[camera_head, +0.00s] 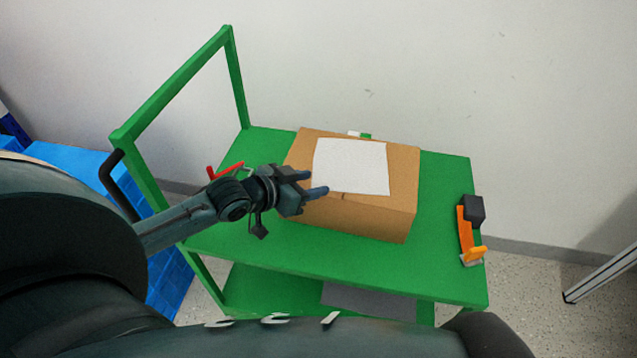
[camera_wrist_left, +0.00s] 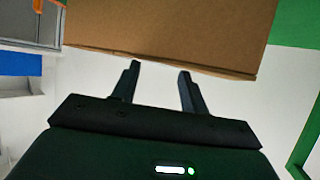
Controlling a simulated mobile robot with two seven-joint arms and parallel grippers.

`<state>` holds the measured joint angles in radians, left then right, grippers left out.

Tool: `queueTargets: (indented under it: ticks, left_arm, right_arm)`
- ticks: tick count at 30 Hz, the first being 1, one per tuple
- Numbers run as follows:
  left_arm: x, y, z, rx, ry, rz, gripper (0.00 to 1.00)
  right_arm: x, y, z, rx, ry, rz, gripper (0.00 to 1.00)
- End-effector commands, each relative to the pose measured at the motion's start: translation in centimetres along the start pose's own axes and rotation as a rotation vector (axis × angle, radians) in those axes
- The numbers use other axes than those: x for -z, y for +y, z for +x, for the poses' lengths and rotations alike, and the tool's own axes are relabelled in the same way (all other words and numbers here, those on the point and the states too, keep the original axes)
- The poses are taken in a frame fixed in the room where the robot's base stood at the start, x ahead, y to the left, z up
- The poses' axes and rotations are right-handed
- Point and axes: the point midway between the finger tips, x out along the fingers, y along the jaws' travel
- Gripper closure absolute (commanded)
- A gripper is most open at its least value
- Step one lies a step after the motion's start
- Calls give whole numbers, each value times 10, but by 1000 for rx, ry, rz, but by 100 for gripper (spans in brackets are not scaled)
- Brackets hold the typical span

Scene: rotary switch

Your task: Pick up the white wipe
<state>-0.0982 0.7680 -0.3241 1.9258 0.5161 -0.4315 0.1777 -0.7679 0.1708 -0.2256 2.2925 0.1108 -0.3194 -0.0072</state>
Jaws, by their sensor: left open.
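The white wipe (camera_head: 352,165) lies flat on top of a brown cardboard box (camera_head: 385,222) in the head view. My left gripper (camera_head: 317,183) is open at the left side of the box, with its fingers pointing towards the wipe's lower left edge. I see nothing between the fingers. In the left wrist view the open fingers (camera_wrist_left: 160,68) point at the box (camera_wrist_left: 170,30), near its edge. I cannot tell whether they touch it. My right gripper is not in view.
The box stands on a green cart (camera_head: 450,190) with a raised handle frame (camera_head: 170,82) at the left. An orange and black object (camera_head: 467,230) is at the cart's right edge. A small white and green item (camera_head: 360,135) shows behind the box. Blue crates (camera_head: 75,165) are at the left.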

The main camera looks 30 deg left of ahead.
Motion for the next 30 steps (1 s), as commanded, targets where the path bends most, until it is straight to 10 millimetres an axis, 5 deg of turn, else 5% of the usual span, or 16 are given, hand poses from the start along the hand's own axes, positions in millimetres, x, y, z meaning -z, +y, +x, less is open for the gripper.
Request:
queueTargets:
  ticks: [30]
  left_arm:
    - [8,1,-5,-1,-2,-1,100]
  right_arm:
    - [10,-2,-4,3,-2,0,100]
